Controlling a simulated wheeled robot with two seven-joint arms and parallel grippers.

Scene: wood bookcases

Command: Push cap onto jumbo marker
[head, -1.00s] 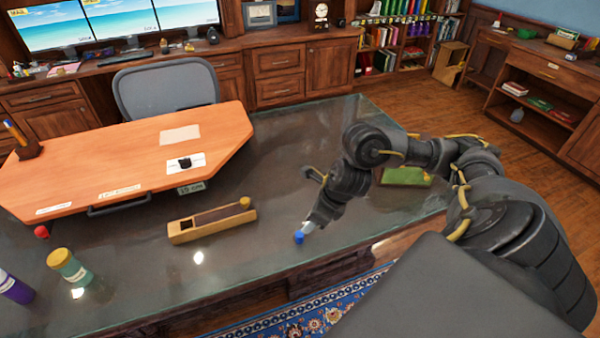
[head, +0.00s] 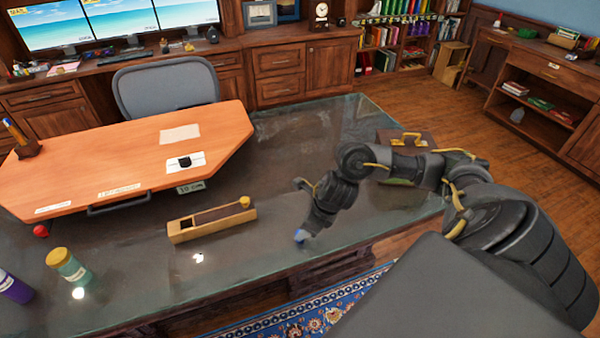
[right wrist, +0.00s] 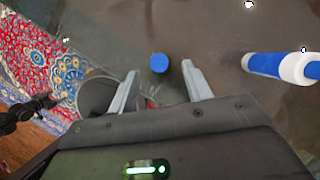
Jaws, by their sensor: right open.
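A small blue cap (head: 300,237) stands on the glass desk top near its front edge. In the right wrist view the blue cap (right wrist: 159,62) sits just beyond the fingertips, roughly between them. My right gripper (right wrist: 160,72) is open and empty; in the head view its fingers (head: 304,229) reach down at the cap and partly cover it. A thick blue marker with a white band (right wrist: 283,66) lies to the right in the right wrist view. My left gripper is not in view.
A wooden holder (head: 183,233) with a yellow knob stands left of the cap. Farther left are a teal jar-like marker (head: 72,269), a purple one (head: 14,288) and a red cap (head: 41,231). An orange board (head: 110,165) covers the desk's back left.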

